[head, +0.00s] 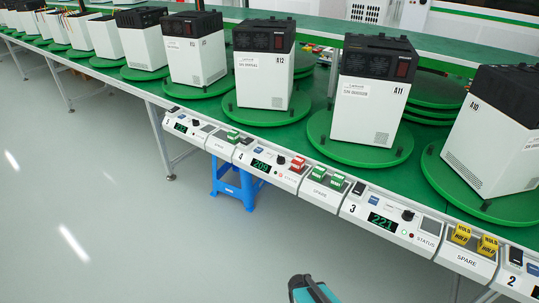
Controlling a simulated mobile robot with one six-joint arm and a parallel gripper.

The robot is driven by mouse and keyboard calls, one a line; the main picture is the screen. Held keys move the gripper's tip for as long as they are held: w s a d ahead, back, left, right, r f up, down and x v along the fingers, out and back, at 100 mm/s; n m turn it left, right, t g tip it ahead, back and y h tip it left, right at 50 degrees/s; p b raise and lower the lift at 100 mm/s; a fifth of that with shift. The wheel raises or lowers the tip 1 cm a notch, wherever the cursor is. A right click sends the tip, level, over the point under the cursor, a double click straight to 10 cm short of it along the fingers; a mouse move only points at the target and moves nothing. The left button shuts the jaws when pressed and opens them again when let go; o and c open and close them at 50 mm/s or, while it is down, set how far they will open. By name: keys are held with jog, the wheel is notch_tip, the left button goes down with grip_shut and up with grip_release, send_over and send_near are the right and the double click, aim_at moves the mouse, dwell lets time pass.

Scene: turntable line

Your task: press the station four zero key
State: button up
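The station four panel (255,163) is on the slanted front rail of the green line, left of centre. It bears the numeral 4, a lit green display (260,166) that seems to read 208 or 209, a small blue key (247,141) and a black knob (281,160). Red blocks (298,164) sit at its right end. The key's lettering is too small to read, so I cannot tell which one is marked zero. A teal and dark part of my arm shows at the bottom edge, well below the panel. My gripper's fingers are not visible.
The station three panel (390,222) is to the right, with display 221. Spare panels between stations carry green blocks (319,172) and yellow HOLD blocks (461,234). White units stand on green turntables (360,152) behind. A blue stool (236,186) is under the line. The front floor is clear.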

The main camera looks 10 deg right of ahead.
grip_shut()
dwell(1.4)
